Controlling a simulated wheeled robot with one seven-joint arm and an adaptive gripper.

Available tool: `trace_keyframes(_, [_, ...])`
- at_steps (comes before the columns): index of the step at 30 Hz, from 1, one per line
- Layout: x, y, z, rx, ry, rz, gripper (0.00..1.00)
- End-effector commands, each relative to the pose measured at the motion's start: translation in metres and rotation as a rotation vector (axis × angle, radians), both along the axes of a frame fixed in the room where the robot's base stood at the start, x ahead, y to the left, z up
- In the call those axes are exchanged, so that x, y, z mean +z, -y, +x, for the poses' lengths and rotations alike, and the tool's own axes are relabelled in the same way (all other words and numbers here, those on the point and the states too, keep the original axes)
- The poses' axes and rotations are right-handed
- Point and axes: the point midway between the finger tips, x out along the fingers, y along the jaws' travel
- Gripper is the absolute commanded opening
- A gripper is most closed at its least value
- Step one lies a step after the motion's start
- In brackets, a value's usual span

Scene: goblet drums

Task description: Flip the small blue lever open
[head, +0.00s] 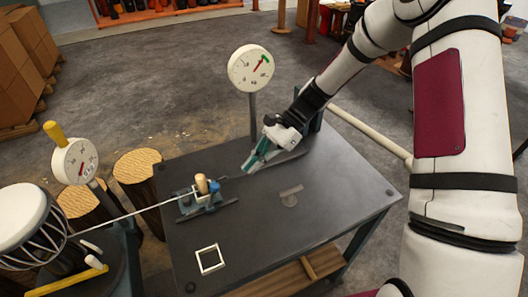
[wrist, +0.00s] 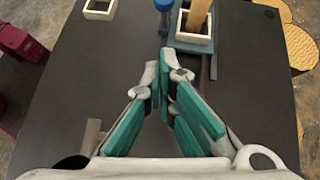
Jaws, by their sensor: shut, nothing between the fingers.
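The small blue lever (head: 214,187) shows as a blue knob on a small blue-grey fixture (head: 186,206) on the dark table. A pale wooden peg (head: 201,184) stands upright in the fixture beside it. In the wrist view the blue knob (wrist: 163,5) is at the top edge and partly cut off, left of the peg (wrist: 198,14). My gripper (head: 247,169) is shut and empty, above the table to the right of the fixture and apart from it. Its teal fingers also show in the wrist view (wrist: 164,60), pointing toward the fixture.
A white square frame (head: 210,259) lies near the table's front left. A round dial (head: 251,68) stands on a post behind the table; another dial (head: 75,161) is at left. A thin rod runs from the fixture toward a drum (head: 24,218). The table's right side is mostly clear.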

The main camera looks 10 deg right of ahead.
Motion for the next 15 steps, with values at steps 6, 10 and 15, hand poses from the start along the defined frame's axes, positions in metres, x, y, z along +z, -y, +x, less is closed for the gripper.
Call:
trace_keyframes(6, [-0.016,-0.031,-0.015,0.003,0.001,0.0,0.0])
trace_keyframes(10, [-0.014,-0.046,-0.021,0.001,0.001,0.0,0.0])
trace_keyframes(15, [-0.014,-0.055,-0.026,0.0,0.0,-0.001,0.0])
